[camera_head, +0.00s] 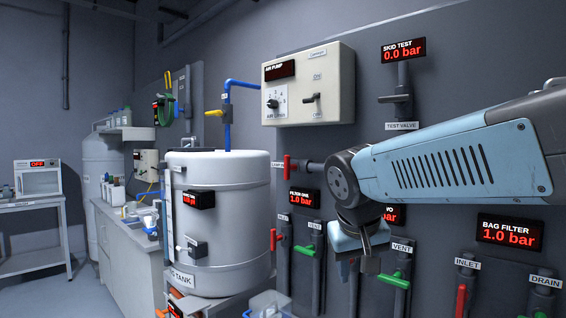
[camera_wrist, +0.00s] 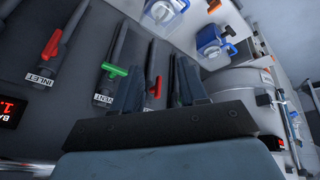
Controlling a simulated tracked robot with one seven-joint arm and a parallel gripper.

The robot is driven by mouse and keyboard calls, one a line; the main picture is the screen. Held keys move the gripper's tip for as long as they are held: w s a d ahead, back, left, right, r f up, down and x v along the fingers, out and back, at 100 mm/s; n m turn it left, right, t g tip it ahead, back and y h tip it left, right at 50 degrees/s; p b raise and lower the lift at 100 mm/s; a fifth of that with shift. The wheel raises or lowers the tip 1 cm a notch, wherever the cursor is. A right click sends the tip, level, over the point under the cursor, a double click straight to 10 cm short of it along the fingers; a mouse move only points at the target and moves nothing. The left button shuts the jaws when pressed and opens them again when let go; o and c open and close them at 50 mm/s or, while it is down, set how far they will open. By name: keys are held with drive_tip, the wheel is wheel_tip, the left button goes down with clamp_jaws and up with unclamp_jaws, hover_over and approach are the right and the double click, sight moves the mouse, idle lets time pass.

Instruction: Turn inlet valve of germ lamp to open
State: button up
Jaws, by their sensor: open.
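No label reading germ lamp is legible in either view, so I cannot tell its inlet valve apart. An inlet valve with a red handle (camera_head: 461,300) stands under the bag filter display at the lower right. Its red handle also shows in the wrist view (camera_wrist: 52,43), beside an upside-down INLET label. Another red handle (camera_head: 273,240) is under the filter one display, left of my arm. My gripper (camera_head: 362,262) points down in front of the panel, between these two. In the wrist view its fingers (camera_wrist: 170,72) are apart, with no object seen held.
A green vent handle (camera_head: 397,280) is just right of my gripper. The bag filter display (camera_head: 508,232) reads 1.0 bar. The white tank (camera_head: 225,232) stands to the left, below the air pump box (camera_head: 308,85). Blue-and-white containers (camera_wrist: 213,45) show in the wrist view. Open floor lies far left.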

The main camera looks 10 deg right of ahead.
drive_tip(key=w+r+m+h, duration=0.25)
drive_tip(key=w+r, duration=0.25)
drive_tip(key=w, duration=0.4)
drive_tip(key=m+t+h, duration=0.5)
drive_tip(key=m+h, duration=0.2)
drive_tip(key=h, duration=0.3)
approach(285, 161)
drive_tip(key=x, duration=1.1)
drive_tip(key=shift+w, duration=0.1)
clamp_jaws()
